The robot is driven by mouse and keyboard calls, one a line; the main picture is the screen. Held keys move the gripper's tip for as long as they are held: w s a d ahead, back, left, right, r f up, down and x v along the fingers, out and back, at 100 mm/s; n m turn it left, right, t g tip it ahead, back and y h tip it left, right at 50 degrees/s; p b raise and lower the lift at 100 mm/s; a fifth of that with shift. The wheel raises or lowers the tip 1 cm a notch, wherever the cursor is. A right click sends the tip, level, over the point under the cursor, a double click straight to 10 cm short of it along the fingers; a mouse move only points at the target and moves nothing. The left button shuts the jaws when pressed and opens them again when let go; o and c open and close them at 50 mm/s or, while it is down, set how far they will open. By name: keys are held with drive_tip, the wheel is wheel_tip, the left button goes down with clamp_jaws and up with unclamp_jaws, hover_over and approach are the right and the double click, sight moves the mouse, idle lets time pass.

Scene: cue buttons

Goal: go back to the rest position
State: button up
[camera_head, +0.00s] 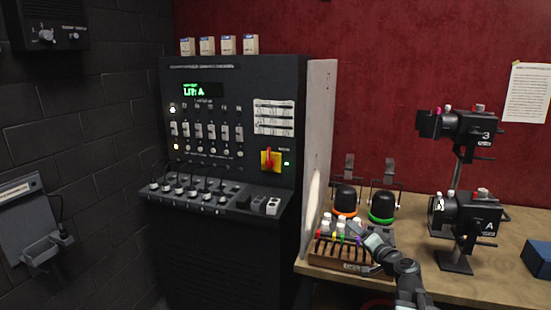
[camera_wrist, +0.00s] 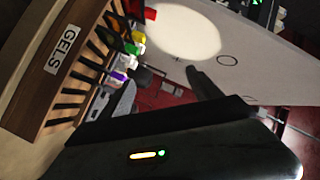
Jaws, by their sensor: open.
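My gripper (camera_head: 361,249) is open and appears empty over the right part of the wooden gel rack (camera_head: 340,262), at the left end of the bench. I cannot tell whether it touches the rack. In the wrist view, a dark finger (camera_wrist: 195,84) points up past the rack's end. The rack also shows there at left with its "GELS" label (camera_wrist: 63,48), dark slots and coloured tabs. A grey part beside the tabs is hard to make out.
Two dark lamps, one orange-ringed (camera_head: 345,201) and one green-ringed (camera_head: 382,207), stand behind the rack. Spotlights marked 3 (camera_head: 465,132) and A (camera_head: 470,214) stand right.

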drive_tip(key=s+a+f+n+g+y, duration=0.1)
drive_tip(key=a+f+n+g+y, duration=0.3)
drive_tip(key=a, duration=1.1)
drive_tip(key=s+a+f+n+g+h, duration=0.2)
drive_tip(key=s+a+f+n+g, duration=0.35)
drive_tip(key=s+a+f, duration=0.35)
drive_tip(key=s+d+f+m+g+h, duration=0.1)
drive_tip(key=s+d+f+g+h, duration=0.4)
drive_tip(key=s+d, duration=0.4)
drive_tip(key=shift+s+f+g+h, duration=0.3)
drive_tip(key=shift+s+f+g, duration=0.4)
drive_tip(key=shift+f, duration=0.25)
